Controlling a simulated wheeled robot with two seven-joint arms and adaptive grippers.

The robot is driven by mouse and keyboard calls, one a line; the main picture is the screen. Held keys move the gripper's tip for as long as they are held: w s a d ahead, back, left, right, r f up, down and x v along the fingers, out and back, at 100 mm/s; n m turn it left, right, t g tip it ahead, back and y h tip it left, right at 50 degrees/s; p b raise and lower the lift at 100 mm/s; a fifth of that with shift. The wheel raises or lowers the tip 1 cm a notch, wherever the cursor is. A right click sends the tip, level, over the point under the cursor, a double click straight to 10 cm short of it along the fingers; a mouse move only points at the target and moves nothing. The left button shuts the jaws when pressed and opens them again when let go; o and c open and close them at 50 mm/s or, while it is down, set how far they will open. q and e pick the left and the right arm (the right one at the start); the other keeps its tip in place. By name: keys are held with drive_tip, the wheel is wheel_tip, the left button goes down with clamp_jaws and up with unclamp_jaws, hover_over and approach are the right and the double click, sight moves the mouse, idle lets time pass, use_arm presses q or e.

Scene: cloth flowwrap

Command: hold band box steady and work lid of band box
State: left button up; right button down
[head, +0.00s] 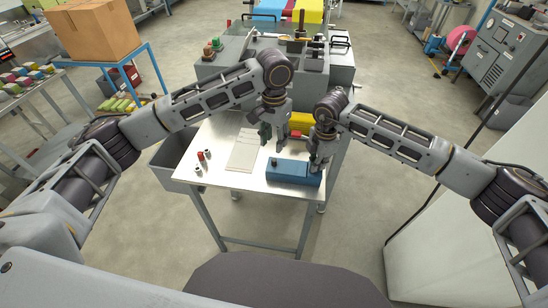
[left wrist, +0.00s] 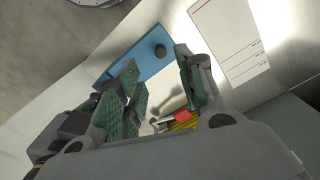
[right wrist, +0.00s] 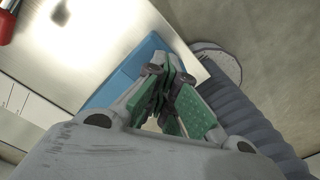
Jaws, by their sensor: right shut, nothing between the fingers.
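The band box is a blue oblong box (head: 285,169) at the front right of the steel table. In the left wrist view the blue box (left wrist: 135,62) shows a dark round knob (left wrist: 160,50) on top. Whether its lid is shut I cannot tell. My left gripper (head: 266,137) is open and empty, above the table behind the box. My right gripper (head: 316,165) is shut with nothing in it, at the right end of the box. In the right wrist view its fingers hide part of the blue box (right wrist: 125,74); contact cannot be told.
A pale sheet (head: 243,152) lies left of the box on the table (head: 213,140). Small red and grey pieces (head: 203,156) stand further left. A grey bin (head: 172,160) hangs at the table's left side.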

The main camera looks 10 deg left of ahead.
sight(274, 160)
use_arm(q)
wheel_tip(274, 160, down, 9)
drive_tip(key=shift+r, duration=0.1)
idle(0.4)
clamp_jaws()
idle(0.4)
